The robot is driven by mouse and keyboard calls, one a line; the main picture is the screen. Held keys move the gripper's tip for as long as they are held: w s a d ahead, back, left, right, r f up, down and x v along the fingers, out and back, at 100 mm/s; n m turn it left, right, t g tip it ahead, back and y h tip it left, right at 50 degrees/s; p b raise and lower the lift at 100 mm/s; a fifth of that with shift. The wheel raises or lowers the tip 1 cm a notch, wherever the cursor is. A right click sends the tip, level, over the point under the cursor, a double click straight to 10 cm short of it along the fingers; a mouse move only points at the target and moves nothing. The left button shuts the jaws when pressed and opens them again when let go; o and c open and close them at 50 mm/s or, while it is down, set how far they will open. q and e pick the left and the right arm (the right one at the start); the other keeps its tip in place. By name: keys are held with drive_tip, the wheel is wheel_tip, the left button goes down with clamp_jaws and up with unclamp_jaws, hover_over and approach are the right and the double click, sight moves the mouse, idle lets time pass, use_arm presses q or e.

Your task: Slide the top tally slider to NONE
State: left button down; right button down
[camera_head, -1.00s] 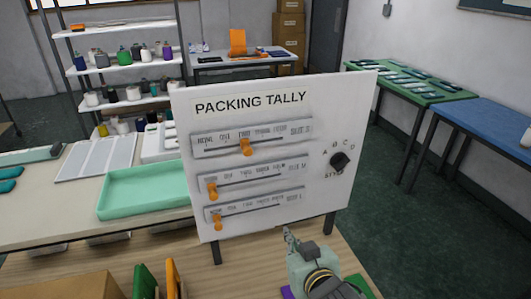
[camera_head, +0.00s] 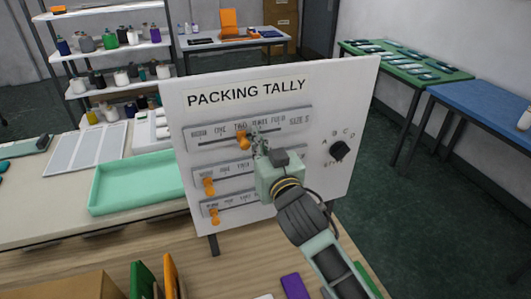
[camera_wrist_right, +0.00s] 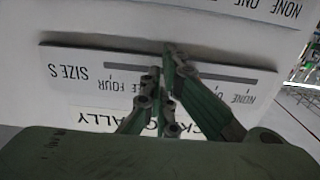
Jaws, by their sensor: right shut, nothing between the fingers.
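The white PACKING TALLY board (camera_head: 350,95) stands upright on the wooden table. Its top slider track (camera_head: 290,125), labelled SIZE S, has an orange knob (camera_head: 243,141) at the TWO mark; NONE is at its left end. My right gripper (camera_head: 259,146) is shut and empty, its tips just right of this knob; I cannot tell whether they touch it. In the right wrist view the board is upside down, the shut fingers (camera_wrist_right: 168,50) reach over the SIZE S track (camera_wrist_right: 235,72), and the knob is not visible. My left gripper is not in view.
Two lower sliders have orange knobs near their left ends: the middle (camera_head: 208,186) and bottom (camera_head: 214,216). A black dial (camera_head: 338,151) sits on the board's right. A green tray (camera_head: 100,190) lies left. Coloured items, including a purple one (camera_head: 296,287), lie in front.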

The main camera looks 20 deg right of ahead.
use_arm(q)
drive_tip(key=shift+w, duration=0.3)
use_arm(e)
drive_tip(key=shift+w, duration=0.25)
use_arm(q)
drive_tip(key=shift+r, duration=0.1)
use_arm(e)
drive_tip(key=shift+a, duration=0.15)
drive_tip(key=shift+s+a+b, duration=0.1)
drive_tip(key=shift+a+b, duration=0.2)
drive_tip(key=shift+a, duration=2.5)
drive_tip(key=shift+s+a+b, duration=0.1)
drive_tip(key=shift+a+b, duration=0.55)
drive_tip(key=shift+a, duration=2.25)
drive_tip(key=shift+d+p, duration=0.35)
drive_tip(key=shift+d, duration=0.35)
use_arm(q)
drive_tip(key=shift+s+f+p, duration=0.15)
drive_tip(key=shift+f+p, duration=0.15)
drive_tip(key=shift+p, duration=0.05)
use_arm(e)
approach(214, 142)
drive_tip(key=shift+s, duration=0.85)
